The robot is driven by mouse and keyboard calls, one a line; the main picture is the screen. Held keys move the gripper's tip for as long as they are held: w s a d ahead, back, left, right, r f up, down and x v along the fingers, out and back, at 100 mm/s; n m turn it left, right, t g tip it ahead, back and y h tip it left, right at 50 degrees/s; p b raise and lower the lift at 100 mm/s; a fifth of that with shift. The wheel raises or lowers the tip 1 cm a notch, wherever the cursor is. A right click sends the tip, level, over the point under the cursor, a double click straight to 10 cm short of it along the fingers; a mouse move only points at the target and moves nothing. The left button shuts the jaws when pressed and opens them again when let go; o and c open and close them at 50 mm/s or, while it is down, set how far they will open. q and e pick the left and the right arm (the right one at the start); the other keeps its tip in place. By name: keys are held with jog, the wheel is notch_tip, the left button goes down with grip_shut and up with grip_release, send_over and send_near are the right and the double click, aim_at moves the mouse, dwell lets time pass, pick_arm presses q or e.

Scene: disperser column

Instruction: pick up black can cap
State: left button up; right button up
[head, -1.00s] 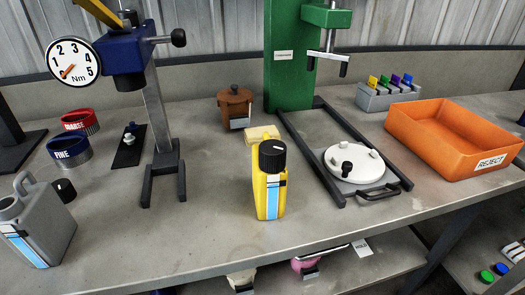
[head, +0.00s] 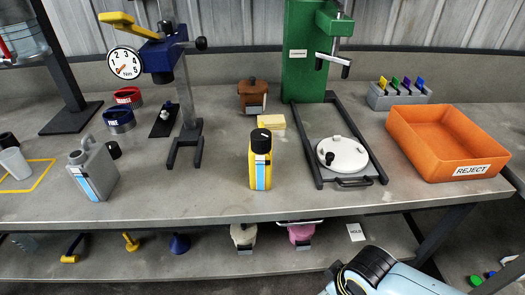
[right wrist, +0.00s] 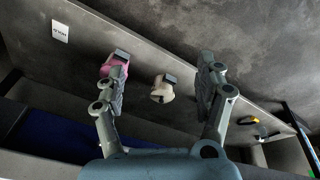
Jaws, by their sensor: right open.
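A small black cap (head: 113,150) sits on the bench beside the grey can (head: 95,172), at the left in the head view. The can's open neck points up. Another black cap (head: 261,141) is on top of the yellow bottle (head: 260,172) in the middle of the bench. My right gripper (right wrist: 163,65) is open and empty in the right wrist view, with its fingers spread toward the lower shelf. No black cap is seen between them. In the head view only part of my right arm shows, at bottom right. My left gripper is not in view.
The lower shelf holds a pink pot (head: 300,234) and a cream pot (head: 243,236), also seen in the wrist view. On the bench are a torque stand (head: 187,140), a green press frame (head: 300,60) and an orange reject tray (head: 448,135). The front left bench edge is fairly clear.

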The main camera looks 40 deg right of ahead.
jog(key=w+a+r+n+p, duration=0.1)
jog(key=w+r+p, duration=0.2)
jog(key=r, duration=0.9)
jog(key=w+r+n+p, duration=0.1)
jog(key=w+r+p, duration=0.2)
jog(key=r, duration=0.8)
notch_tip(320, 180, up, 13)
jog(key=n+g+p, duration=0.2)
jog(key=n+p, duration=0.1)
jog(key=n, duration=1.6)
send_over(260, 135)
jog(key=shift+w+d+r+y, duration=0.2)
jog(key=shift+w+d+y, duration=0.1)
jog(key=shift+y, duration=0.1)
notch_tip(260, 135, down, 5)
jog(key=shift+f+p, duration=0.15)
jog(key=shift+p, duration=0.15)
jog(key=f, duration=0.3)
jog(key=f+p, duration=0.1)
jog(key=shift+s+a+f, duration=0.25)
jog(key=shift+s+a, duration=0.05)
jog(key=shift+f, duration=0.35)
jog(key=shift+c, duration=0.4)
